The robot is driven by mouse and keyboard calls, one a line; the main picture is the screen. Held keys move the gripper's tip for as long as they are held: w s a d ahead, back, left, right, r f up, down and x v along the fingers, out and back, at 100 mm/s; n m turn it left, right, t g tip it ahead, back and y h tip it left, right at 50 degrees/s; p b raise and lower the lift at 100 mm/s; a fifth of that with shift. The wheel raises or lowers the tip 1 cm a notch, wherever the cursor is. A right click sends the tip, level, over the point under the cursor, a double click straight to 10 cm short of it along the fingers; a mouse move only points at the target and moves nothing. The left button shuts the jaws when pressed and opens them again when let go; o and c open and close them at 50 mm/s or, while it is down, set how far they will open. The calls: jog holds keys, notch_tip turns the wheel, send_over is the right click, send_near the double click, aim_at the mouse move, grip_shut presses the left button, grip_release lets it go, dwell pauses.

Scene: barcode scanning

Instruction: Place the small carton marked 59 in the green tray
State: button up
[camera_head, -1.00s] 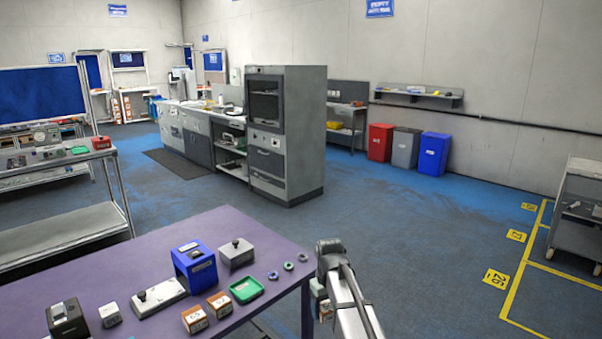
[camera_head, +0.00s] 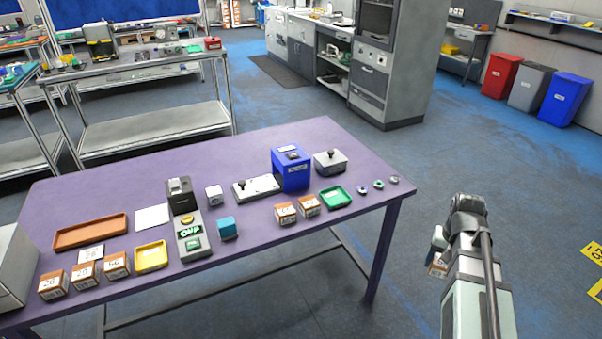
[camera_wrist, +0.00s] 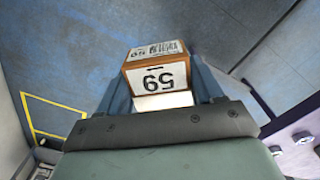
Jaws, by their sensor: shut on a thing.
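The small carton marked 59 (camera_wrist: 157,78) shows upside down in the wrist view, clasped between the two fingers of my gripper (camera_wrist: 163,88). In the head view the carton (camera_head: 437,266) is mostly hidden beside my gripper (camera_head: 437,252), which hangs off to the right of the table, over the floor. The green tray (camera_head: 336,197) lies near the right end of the purple table, to the left of my gripper and apart from it. It looks empty.
Two cartons (camera_head: 297,210) stand just left of the green tray. A blue box device (camera_head: 291,170) and a grey box with a knob (camera_head: 330,162) stand behind it. A yellow tray (camera_head: 151,256) and more cartons are at the left.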

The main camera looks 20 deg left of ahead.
jog(key=w+a+r+m, duration=0.1)
jog(key=w+a+r, duration=0.15)
jog(key=r, duration=0.35)
jog(key=w+a+r, duration=0.1)
jog(key=w+r, duration=0.3)
jog(key=r, duration=0.2)
jog(key=w+a+r, duration=0.2)
jog(key=a+r, duration=0.2)
jog(key=a, duration=0.4)
jog(key=n, duration=1.1)
send_near(219, 181)
jog(key=s+d+r, duration=0.3)
jog(key=s, duration=0.1)
jog(key=f, duration=0.9)
jog(key=shift+w+a+f, duration=0.1)
jog(key=shift+w+f, duration=0.05)
jog(key=shift+w, duration=0.05)
jog(key=shift+f, duration=0.15)
